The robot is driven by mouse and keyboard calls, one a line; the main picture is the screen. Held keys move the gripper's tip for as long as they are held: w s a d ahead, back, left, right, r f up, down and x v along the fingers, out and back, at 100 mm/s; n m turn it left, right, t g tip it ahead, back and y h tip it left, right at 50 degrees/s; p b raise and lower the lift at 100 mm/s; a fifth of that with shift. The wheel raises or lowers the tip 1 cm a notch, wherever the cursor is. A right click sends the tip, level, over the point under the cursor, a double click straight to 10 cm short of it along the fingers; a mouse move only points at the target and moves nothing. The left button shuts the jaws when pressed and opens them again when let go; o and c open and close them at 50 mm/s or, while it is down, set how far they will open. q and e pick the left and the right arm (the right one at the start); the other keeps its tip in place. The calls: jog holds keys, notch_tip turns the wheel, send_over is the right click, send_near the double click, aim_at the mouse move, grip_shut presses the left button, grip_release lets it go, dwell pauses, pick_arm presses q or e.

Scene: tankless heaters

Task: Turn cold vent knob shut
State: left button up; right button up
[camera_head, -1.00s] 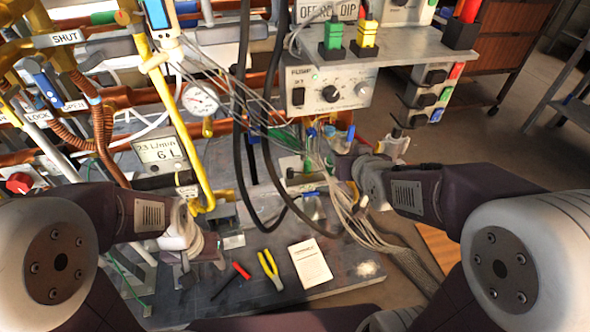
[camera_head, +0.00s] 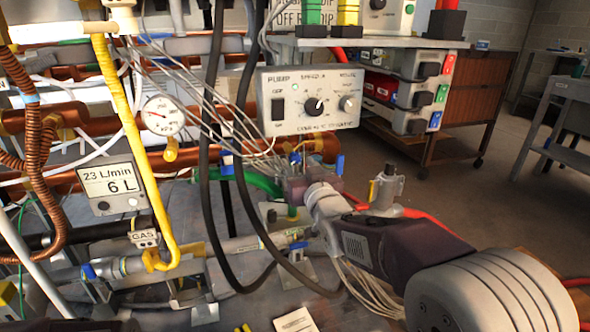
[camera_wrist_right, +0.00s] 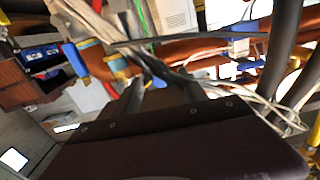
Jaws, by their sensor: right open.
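I cannot tell for sure which part is the cold vent knob. A small blue handle (camera_head: 339,164) stands at the copper pipe just beyond my right gripper (camera_head: 296,188) in the head view. In the right wrist view a blue handle (camera_wrist_right: 75,60) lies ahead and left of the right gripper (camera_wrist_right: 162,88), beside a copper fitting with yellow bands (camera_wrist_right: 102,63). The right fingers are apart, with grey wires crossing in front of them and nothing clearly held. In the head view the fingertips are hard to make out. My left gripper is not in view.
Black hoses (camera_head: 205,170) hang left of the right gripper, and thin grey wires run around it. The pump box (camera_head: 310,98) is above it. A yellow pipe (camera_head: 140,160), a gauge (camera_head: 163,115) and a flow display (camera_head: 112,187) are at left. Open floor lies to the right.

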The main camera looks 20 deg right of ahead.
aim_at(296, 161)
jog(key=shift+w+b, duration=0.35)
jog(key=shift+w, duration=1.15)
jog(key=shift+c, duration=0.3)
grip_shut()
